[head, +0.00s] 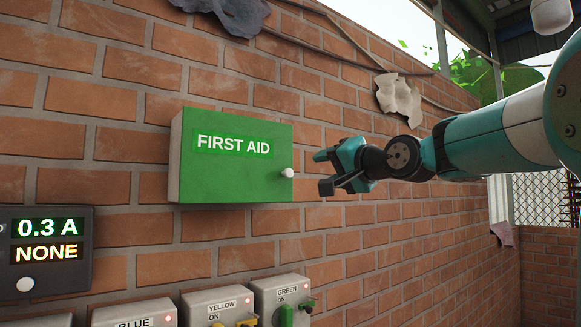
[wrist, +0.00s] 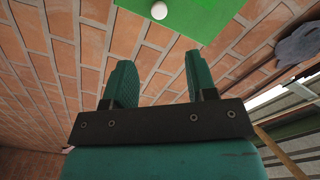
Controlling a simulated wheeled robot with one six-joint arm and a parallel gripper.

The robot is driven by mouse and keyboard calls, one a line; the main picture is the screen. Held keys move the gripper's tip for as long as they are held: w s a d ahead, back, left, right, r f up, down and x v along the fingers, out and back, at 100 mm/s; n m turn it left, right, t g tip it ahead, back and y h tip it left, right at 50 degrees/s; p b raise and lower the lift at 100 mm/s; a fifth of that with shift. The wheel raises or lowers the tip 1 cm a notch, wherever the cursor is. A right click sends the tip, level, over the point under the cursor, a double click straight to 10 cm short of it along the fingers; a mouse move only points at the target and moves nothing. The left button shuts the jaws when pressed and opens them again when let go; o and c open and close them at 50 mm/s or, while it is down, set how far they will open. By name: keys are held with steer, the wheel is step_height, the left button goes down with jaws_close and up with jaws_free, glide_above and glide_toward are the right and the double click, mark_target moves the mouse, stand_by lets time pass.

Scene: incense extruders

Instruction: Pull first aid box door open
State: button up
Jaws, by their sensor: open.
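The first aid box (head: 228,175) hangs on the brick wall, with a green door lettered "FIRST AID" and pale sides. Its door looks shut. A round white knob (head: 287,173) sits at the door's right edge. My gripper (head: 320,170) is just right of the knob in the head view, open, with nothing between its fingers. In the wrist view, my gripper (wrist: 160,82) shows two teal fingers spread apart. The white knob (wrist: 159,10) lies beyond the fingertips at the top, on the green door (wrist: 200,20), apart from the fingers.
Below the box are switch boxes labelled yellow (head: 220,305), green (head: 281,295) and blue (head: 135,318). A dark display panel (head: 45,250) reading "0.3 A" and "NONE" is at lower left. The brick wall (head: 400,240) runs away to the right, mostly bare there.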

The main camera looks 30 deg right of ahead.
mark_target(291, 173)
steer(key=w+p, duration=0.2)
steer(key=w, duration=0.2)
steer(key=w+p, duration=0.2)
steer(key=w, duration=0.2)
steer(key=w+p, duration=0.1)
steer(key=w, duration=0.3)
steer(key=shift+w+a+r+p, duration=0.15)
steer(key=shift+w+a+p, duration=0.1)
steer(key=shift+p, duration=0.15)
steer(key=shift+w+f, duration=0.2)
steer(key=shift+w, duration=0.45)
jaws_close()
